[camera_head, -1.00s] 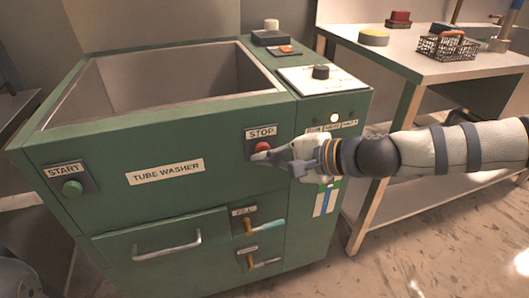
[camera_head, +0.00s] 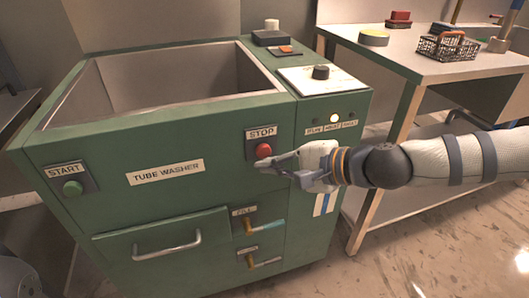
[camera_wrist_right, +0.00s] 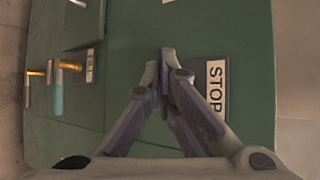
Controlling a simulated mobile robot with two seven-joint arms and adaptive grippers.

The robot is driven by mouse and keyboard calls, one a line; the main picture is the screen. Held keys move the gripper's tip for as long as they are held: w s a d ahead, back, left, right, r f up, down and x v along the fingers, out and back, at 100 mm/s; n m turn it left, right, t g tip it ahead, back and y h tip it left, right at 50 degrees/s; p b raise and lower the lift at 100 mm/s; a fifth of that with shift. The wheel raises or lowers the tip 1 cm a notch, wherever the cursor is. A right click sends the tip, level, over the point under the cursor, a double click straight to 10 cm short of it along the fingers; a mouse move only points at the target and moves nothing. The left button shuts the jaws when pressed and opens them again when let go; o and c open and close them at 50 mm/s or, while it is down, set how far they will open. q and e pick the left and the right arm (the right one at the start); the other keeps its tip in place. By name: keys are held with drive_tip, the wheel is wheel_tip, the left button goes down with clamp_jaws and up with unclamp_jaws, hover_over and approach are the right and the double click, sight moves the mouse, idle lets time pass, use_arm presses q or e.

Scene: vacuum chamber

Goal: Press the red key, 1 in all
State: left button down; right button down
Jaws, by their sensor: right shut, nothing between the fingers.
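The red key (camera_head: 263,150) is a round red button on a dark plate under the STOP label (camera_head: 261,133), on the front of the green tube washer (camera_head: 110,235). My right gripper (camera_head: 262,168) comes in from the right with its fingers together and empty. Its fingertips are just below the red key in the head view, apart from it in the picture. In the right wrist view the shut fingertips (camera_wrist_right: 158,72) lie left of the STOP label (camera_wrist_right: 216,86), and the red key is hidden. My left gripper is not in view.
A green START button (camera_head: 72,188) is at the washer's left. Two valve handles (camera_head: 265,225) and a drawer handle (camera_head: 168,247) stick out below. One lamp (camera_head: 334,118) glows on the panel. A side table (camera_head: 395,65) with a wire basket (camera_head: 448,47) stands at right.

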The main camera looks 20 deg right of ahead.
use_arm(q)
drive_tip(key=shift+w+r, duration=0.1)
use_arm(e)
drive_tip(key=s, duration=0.4)
drive_tip(key=shift+s, duration=0.2)
idle(0.5)
